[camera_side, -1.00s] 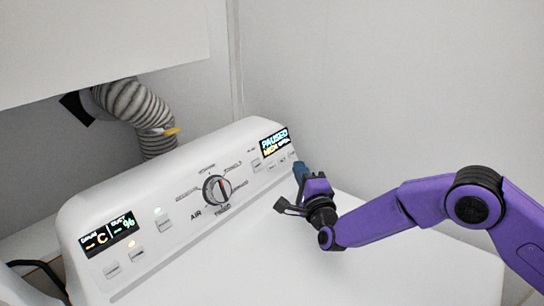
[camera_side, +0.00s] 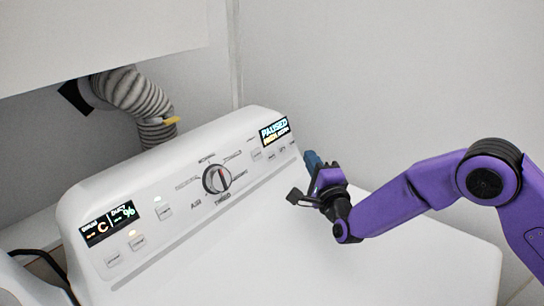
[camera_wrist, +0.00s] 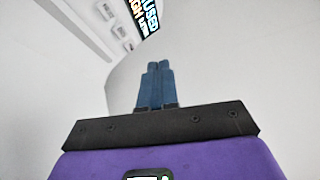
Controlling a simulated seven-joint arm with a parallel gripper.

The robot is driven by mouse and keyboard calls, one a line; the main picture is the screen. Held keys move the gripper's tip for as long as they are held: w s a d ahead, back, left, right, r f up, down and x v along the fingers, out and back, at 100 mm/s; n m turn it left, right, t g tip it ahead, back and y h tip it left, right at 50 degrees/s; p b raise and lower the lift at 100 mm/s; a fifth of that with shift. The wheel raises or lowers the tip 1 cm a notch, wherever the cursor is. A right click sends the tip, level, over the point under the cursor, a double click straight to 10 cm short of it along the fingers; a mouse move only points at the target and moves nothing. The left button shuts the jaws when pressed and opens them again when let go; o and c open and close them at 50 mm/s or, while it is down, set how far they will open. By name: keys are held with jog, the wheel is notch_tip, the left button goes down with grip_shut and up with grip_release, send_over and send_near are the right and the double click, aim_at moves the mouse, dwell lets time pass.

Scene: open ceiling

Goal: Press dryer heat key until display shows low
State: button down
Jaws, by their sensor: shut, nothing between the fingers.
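The white dryer (camera_side: 400,240) has a sloped control panel. Its right display (camera_side: 275,131) reads PAUSED, with a yellow word below; in the wrist view the display (camera_wrist: 142,14) is partly cut off, and that word appears to be HIGH. Small white keys (camera_side: 271,156) sit below this display, and some keys (camera_wrist: 118,31) also show in the wrist view. Their labels are too small to tell which is the heat key. My gripper (camera_side: 310,157) is shut and empty, its blue fingertips together, just right of the panel's right end and apart from the keys. The fingertips (camera_wrist: 158,66) also show in the wrist view.
A dial (camera_side: 217,179) sits mid-panel. A left display (camera_side: 108,223) and more keys (camera_side: 137,243) are at the panel's left. A ribbed duct hose (camera_side: 140,100) rises behind the dryer. Plain walls stand behind; the dryer top before the panel is clear.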

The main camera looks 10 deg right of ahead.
jog(key=w+a+f, duration=0.3)
jog(key=w+a, duration=0.2)
jog(key=a, duration=0.1)
jog(key=shift+w, duration=0.4)
dwell(2.2)
jog(key=shift+w+a+f, duration=0.15)
jog(key=shift+w+a, duration=0.05)
jog(key=shift+w, duration=0.1)
jog(key=shift+w+a+f, duration=0.15)
jog(key=shift+w+a, duration=0.1)
dwell(0.8)
jog(key=shift+s, duration=0.1)
jog(key=shift+s+d+r, duration=0.3)
jog(key=shift+s+d, duration=0.15)
jog(key=shift+d, duration=0.05)
dwell(0.4)
jog(key=shift+s+d+r, duration=0.3)
jog(key=shift+s+d, duration=0.25)
jog(key=shift+s+d+r, duration=0.25)
jog(key=shift+s+d, duration=0.35)
jog(key=shift+s+d+r, duration=0.3)
jog(key=shift+s+d, duration=0.25)
dwell(0.8)
